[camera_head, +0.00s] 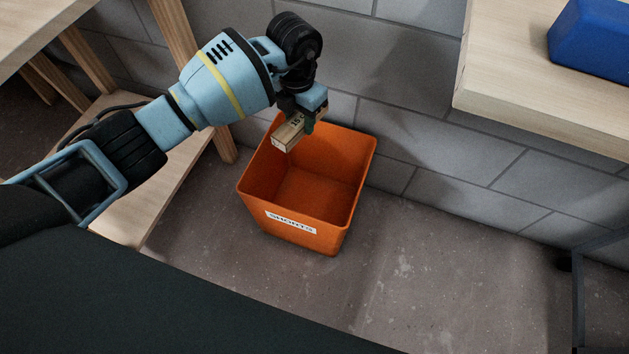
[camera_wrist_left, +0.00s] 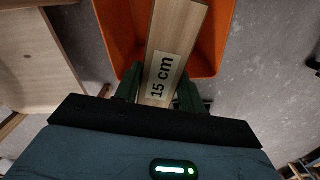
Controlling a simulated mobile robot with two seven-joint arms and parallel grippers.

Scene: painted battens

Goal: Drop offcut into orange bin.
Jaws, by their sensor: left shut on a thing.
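The orange bin (camera_head: 345,170) stands upright on the floor, open at the top, with a white label on its front. My left gripper (camera_head: 303,122) is above the back left part of the bin. It is shut on the offcut (camera_head: 290,133), a short piece of pale wood. In the left wrist view the offcut (camera_wrist_left: 172,45) carries a "15 cm" label and lies between the fingers of the left gripper (camera_wrist_left: 160,88). The orange bin (camera_wrist_left: 209,62) shows beneath it there. The visible inside of the bin looks empty. My right gripper is not in view.
A wooden bench (camera_head: 184,180) stands left of the bin. A grey block wall (camera_head: 420,150) is behind it. A wooden worktop (camera_head: 540,100) with a blue box (camera_head: 592,40) is at the upper right. The concrete floor (camera_head: 430,265) right of the bin is clear.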

